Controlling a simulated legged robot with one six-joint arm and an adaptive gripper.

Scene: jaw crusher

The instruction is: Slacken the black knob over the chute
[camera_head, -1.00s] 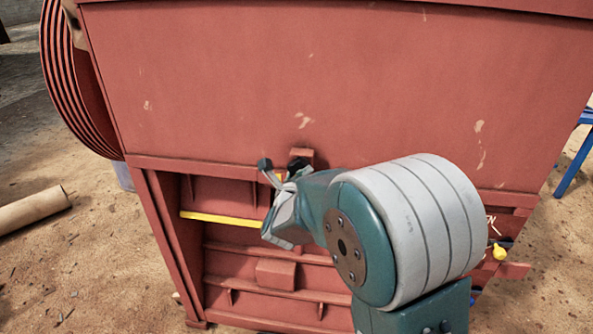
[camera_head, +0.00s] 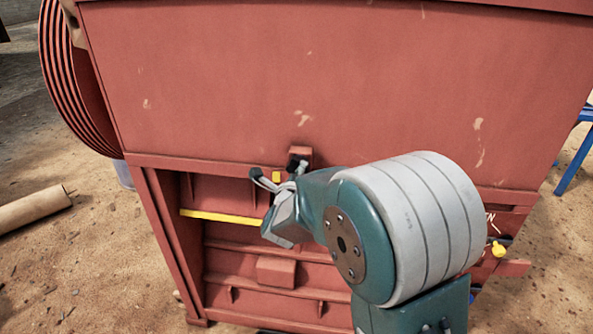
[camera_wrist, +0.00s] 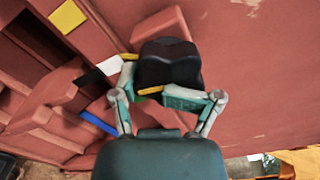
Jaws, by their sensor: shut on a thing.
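The black knob (camera_wrist: 172,62) sticks out from the red wall of the crusher and fills the upper middle of the wrist view. My gripper (camera_wrist: 146,76) is shut on it, one finger at its left side and the other across its near lower side. In the head view the knob (camera_head: 298,161) is a small dark shape under a red block, partly hidden by my gripper (camera_head: 278,177). I cannot make out the chute clearly.
A yellow bar (camera_head: 222,218) crosses the red frame lower left. The large red panel (camera_head: 330,90) rises above. A yellow knob (camera_head: 499,249) is at right.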

